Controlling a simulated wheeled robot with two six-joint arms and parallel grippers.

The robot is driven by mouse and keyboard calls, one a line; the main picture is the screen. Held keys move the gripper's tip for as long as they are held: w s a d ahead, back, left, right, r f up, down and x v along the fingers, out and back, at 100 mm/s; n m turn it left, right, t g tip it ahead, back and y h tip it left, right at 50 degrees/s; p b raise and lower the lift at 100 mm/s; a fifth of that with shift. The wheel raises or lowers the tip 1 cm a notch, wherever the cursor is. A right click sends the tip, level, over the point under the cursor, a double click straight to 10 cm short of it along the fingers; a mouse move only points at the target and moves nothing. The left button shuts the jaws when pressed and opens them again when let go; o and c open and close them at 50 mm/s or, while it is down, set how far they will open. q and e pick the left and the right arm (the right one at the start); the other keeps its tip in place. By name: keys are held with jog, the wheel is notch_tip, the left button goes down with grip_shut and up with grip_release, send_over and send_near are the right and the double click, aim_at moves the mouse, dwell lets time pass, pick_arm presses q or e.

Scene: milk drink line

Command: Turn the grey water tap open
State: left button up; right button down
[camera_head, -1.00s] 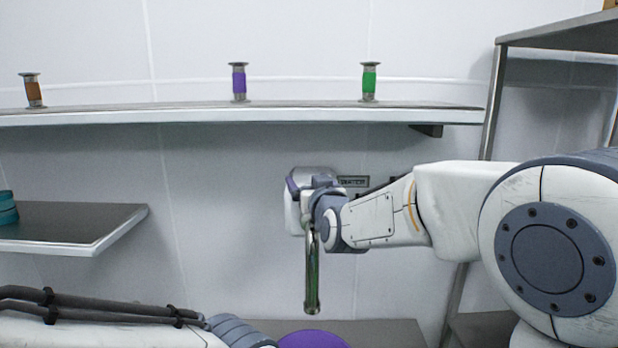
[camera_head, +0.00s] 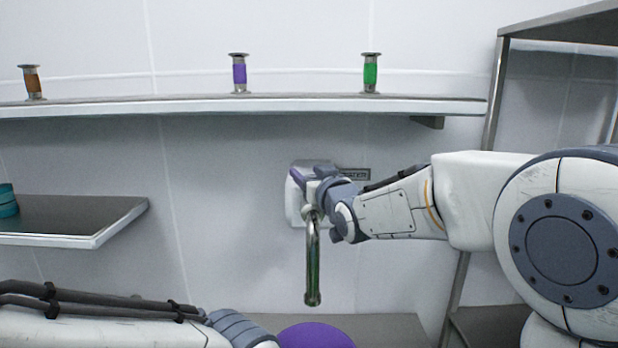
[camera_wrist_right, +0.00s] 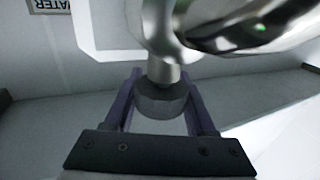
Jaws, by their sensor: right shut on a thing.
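The water tap has a shiny metal spout (camera_head: 313,265) that hangs down in front of a white wall plate (camera_head: 295,205). Its grey knob (camera_wrist_right: 160,100) shows in the right wrist view, between the two purple fingers of my right gripper (camera_wrist_right: 160,108). The fingers are shut on the knob, one on each side. In the head view my right gripper (camera_head: 308,178) is at the top of the tap, and its wrist hides most of the knob. My left arm lies at the lower left, and its gripper is not in view.
A long shelf (camera_head: 200,107) above the tap bears orange (camera_head: 33,83), purple (camera_head: 239,74) and green (camera_head: 371,74) banded handles. A lower shelf (camera_head: 80,215) is at the left. A purple round thing (camera_head: 315,337) is below the tap. A metal rack (camera_head: 497,95) stands at the right.

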jog(key=shift+n+g+y, duration=0.3)
jog(key=shift+n+y, duration=0.2)
jog(key=shift+y, duration=0.2)
jog(key=shift+s+a+r+n+g+y+p, duration=0.15)
jog(key=shift+n+g+y+p, duration=0.35)
jog(key=shift+n+y+p, duration=0.35)
jog(key=n+g+y+p, duration=0.2)
jog(key=p, duration=0.1)
jog(key=n+g+y+p, duration=0.2)
jog(key=g+p, duration=0.1)
jog(key=s+a+n+g+y+p, duration=0.1)
jog(key=n+g+y+p, duration=0.1)
jog(key=g+p, duration=0.1)
jog(key=shift+s+a+n+y, duration=0.1)
jog(key=shift+n+y, duration=0.15)
jog(key=shift+y, duration=0.1)
jog(key=shift+s+a+n+g+y+p, duration=0.15)
jog(key=shift+s+n+g+p, duration=0.4)
jog(key=shift+n+g, duration=1)
jog(key=shift+s+d+n+g+y+p, duration=0.15)
jog(key=shift+n+g+p, duration=0.7)
jog(key=shift+g, duration=1.4)
jog(key=shift+s+a+n+g+y+p, duration=0.15)
jog(key=shift+s+n+g+p, duration=0.4)
jog(key=shift+n+g, duration=1)
jog(key=shift+w+g, duration=0.15)
jog(key=shift+g, duration=0.5)
jog(key=shift+c, duration=1.2)
grip_release()
